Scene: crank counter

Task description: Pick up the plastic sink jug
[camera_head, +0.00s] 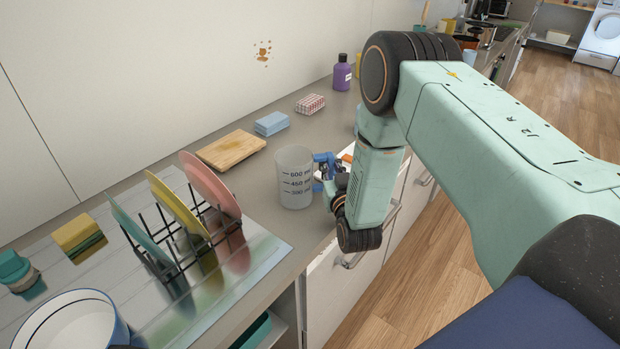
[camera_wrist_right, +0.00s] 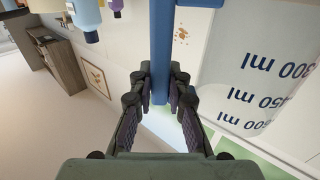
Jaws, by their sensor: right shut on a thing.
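The plastic jug (camera_head: 295,178) is translucent, with dark volume marks and a blue handle (camera_head: 325,160). It is upright at the front of the counter, right of the dish rack. I cannot tell whether its base touches the counter. My right gripper (camera_head: 327,176) comes in from the right and is shut on the handle. In the right wrist view, the blue handle (camera_wrist_right: 160,50) runs between the fingers of the gripper (camera_wrist_right: 160,88), and the marked jug wall (camera_wrist_right: 245,85) is close on the right. My left gripper is out of view.
A dish rack (camera_head: 190,240) with upright plates stands left of the jug. A white bowl (camera_head: 75,325) is at bottom left.

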